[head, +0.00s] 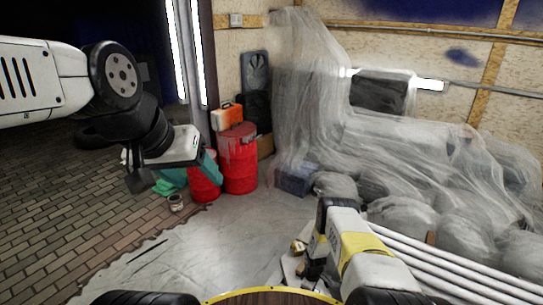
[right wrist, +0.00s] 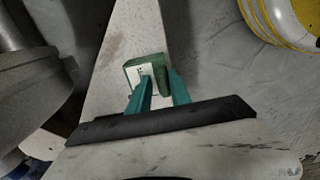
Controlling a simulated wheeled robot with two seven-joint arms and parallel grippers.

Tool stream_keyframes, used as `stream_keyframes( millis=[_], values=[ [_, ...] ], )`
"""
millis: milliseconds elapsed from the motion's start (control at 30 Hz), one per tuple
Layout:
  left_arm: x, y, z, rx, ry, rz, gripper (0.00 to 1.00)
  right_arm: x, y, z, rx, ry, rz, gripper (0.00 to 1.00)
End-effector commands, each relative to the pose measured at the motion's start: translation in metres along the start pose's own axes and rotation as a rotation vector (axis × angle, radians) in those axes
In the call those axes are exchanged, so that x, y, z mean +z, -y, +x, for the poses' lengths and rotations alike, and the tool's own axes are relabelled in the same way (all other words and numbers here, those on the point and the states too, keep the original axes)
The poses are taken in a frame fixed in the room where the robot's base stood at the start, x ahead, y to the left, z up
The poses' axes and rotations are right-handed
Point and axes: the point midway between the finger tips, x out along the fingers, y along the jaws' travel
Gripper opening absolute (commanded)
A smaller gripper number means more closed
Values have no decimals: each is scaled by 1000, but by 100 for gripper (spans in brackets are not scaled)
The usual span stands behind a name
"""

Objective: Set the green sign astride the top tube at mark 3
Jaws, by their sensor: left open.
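The green sign (right wrist: 157,62), a small green block with a white marked face, shows in the right wrist view. My right gripper (right wrist: 161,82) has its teal fingers on either side of it, with green filling the gap between the tips. Whether the sign touches the surface behind it I cannot tell. In the head view my right arm reaches down at lower centre and its fingertips are hidden. My left gripper (head: 188,179) is open and empty at the left, above the floor. Several white tubes (head: 447,268) run at lower right in the head view; mark 3 cannot be made out.
Red drums (head: 239,160) with an orange case (head: 226,117) stand at the back. Plastic sheeting (head: 340,120) covers heaped bags at the right. The sheeted floor (head: 215,240) in front is mostly clear.

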Motion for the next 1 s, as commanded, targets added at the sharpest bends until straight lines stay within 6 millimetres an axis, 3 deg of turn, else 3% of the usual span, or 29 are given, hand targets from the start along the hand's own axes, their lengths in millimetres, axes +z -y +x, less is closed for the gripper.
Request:
stream_keyframes(
  millis=[33, 100, 133, 233, 467, 1000],
  values=[
    [0, 0, 0, 0, 0, 0, 61, 1, 9, 8, -6, -5, 0, 35],
    [0, 0, 0, 0, 0, 0, 61, 1, 9, 8, -6, -5, 0, 35],
    [0, 0, 0, 0, 0, 0, 61, 1, 9, 8, -6, -5, 0, 19],
    [0, 0, 0, 0, 0, 0, 61, 1, 9, 8, -6, -5, 0, 0],
    [0, 0, 0, 0, 0, 0, 61, 0, 9, 6, -6, -6, 0, 0],
    [0, 0, 0, 0, 0, 0, 61, 1, 7, -29, -5, -3, -2, 0]
  ],
)
